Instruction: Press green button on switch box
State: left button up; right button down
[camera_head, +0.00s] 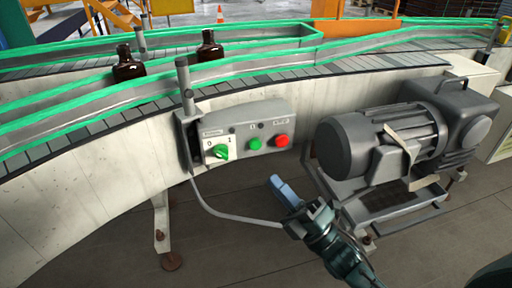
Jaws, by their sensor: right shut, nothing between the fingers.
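The grey switch box (270,112) is fixed to the side of the conveyor. Its round green button (254,143) sits left of a red button (281,140). A white plate with a green rotary knob (221,151) is at the box's left end. My right gripper (278,184) is shut and empty, below the box and apart from it, with its blue fingers pointing up and left toward the buttons. None of the buttons is covered. My left gripper is not in view.
A conveyor (60,140) with green-edged rails curves across the scene, carrying amber bottles (128,68). A grey motor (385,140) on a frame stands right of the box, close to my right arm. A bent grey pipe (225,215) runs below the box. Floor lies open below.

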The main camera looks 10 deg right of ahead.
jog(key=w, duration=0.1)
jog(key=b, duration=0.3)
send_near(255, 144)
jog(key=shift+w+a+r, duration=1.25)
jog(key=shift+a+r, duration=0.6)
jog(key=shift+r, duration=0.1)
pick_arm(q)
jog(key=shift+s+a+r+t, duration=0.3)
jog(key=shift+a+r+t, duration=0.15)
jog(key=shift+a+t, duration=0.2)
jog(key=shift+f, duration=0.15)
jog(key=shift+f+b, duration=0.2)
jog(key=shift+b, duration=0.2)
pick_arm(e)
jog(key=shift+w, duration=0.45)
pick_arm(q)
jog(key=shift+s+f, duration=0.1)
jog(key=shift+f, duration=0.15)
pick_arm(e)
jog(key=shift+w, duration=0.4)
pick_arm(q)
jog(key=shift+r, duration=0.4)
pick_arm(e)
jog(key=shift+s, duration=0.85)
